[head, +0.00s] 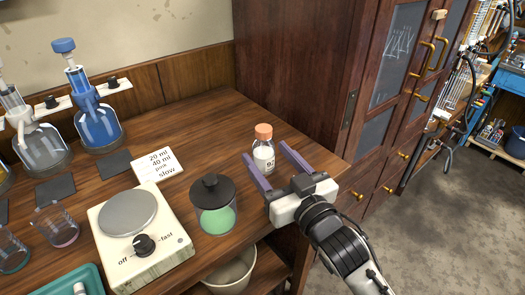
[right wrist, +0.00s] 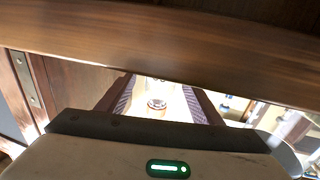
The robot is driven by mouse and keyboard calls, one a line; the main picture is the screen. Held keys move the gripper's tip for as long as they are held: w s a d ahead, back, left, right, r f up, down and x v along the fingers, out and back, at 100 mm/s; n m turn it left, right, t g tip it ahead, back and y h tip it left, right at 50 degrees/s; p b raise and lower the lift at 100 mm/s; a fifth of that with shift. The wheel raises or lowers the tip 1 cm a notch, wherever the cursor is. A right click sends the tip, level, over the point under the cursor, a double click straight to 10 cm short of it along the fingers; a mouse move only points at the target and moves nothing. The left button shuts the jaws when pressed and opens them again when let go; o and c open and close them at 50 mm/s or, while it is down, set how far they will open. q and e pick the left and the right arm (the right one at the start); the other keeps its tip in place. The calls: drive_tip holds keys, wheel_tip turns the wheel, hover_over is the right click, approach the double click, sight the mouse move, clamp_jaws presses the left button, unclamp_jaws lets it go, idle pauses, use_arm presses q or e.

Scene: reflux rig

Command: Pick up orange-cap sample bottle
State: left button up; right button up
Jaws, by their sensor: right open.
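The orange-cap sample bottle (head: 264,150) stands upright on the wooden bench near its right end. It is a small clear bottle with white contents and a dark-marked label. My right gripper (head: 267,160) is open, its two purple fingers pointing at the bottle, one to each side of it in the head view. I cannot tell whether either finger touches it. In the right wrist view the fingers (right wrist: 158,102) are spread, with a small round bright thing between them that I cannot identify for sure. My left gripper is out of view.
A black-lidded jar (head: 213,205) with green contents stands just left of my right gripper. A hotplate (head: 140,240), a note card (head: 158,165) and glass flasks (head: 98,125) are further left. A dark wooden cabinet (head: 300,75) rises behind the bottle. The bench's right edge is close.

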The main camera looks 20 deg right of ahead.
sight(257, 146)
drive_tip(key=shift+w+a+f, duration=0.15)
drive_tip(key=shift+w+a, duration=0.05)
drive_tip(key=shift+w, duration=0.75)
drive_tip(key=shift+w+a+f, duration=0.15)
drive_tip(key=shift+w, duration=0.85)
drive_tip(key=shift+w+a+f, duration=0.15)
drive_tip(key=shift+w+a, duration=0.05)
drive_tip(key=shift+w, duration=0.75)
drive_tip(key=c, duration=1.1)
drive_tip(key=shift+c, duration=0.8)
drive_tip(key=shift+s+r, duration=0.1)
drive_tip(key=shift+r, duration=0.05)
